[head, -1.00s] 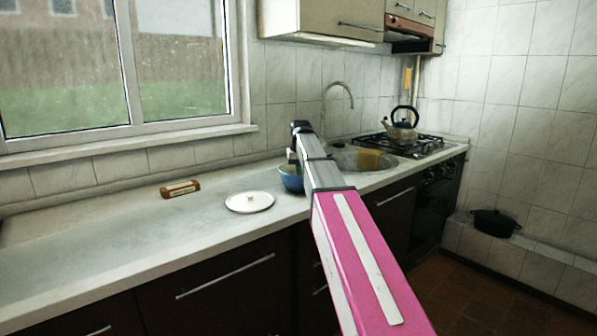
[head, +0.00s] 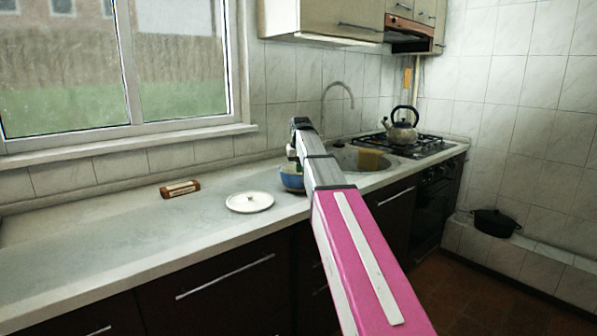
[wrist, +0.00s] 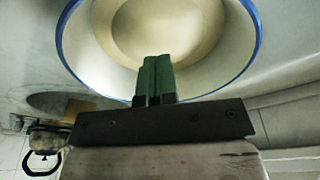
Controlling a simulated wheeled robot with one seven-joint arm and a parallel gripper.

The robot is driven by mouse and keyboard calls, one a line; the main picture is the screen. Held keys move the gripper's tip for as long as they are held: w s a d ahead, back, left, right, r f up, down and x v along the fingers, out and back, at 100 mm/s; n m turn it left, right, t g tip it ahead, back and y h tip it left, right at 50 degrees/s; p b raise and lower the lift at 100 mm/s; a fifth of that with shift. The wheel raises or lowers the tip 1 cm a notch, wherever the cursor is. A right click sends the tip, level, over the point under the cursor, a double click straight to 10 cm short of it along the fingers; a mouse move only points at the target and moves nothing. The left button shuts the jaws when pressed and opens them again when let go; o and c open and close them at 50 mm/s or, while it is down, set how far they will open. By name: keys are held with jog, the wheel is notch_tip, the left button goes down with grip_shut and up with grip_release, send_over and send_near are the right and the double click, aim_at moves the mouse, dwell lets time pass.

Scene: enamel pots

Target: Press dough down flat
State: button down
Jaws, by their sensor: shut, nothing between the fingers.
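A bowl with a blue rim (wrist: 258,42) fills the upper part of the wrist view. A round, smooth, cream-coloured mass of dough (wrist: 150,25) lies inside it. In the head view the blue bowl (head: 292,183) stands on the counter, partly hidden behind my arm. My gripper (wrist: 157,60) is shut and empty, its green fingers together over the near part of the bowl and overlapping the dough's edge in the picture. I cannot tell whether the fingertips touch the dough.
A white lid (head: 250,202) lies on the counter left of the bowl, with a small brown-ended object (head: 180,189) farther left. The left counter is largely clear.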

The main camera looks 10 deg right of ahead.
notch_tip(320, 180, up, 6)
jog(key=shift+r, duration=0.2)
dwell(0.6)
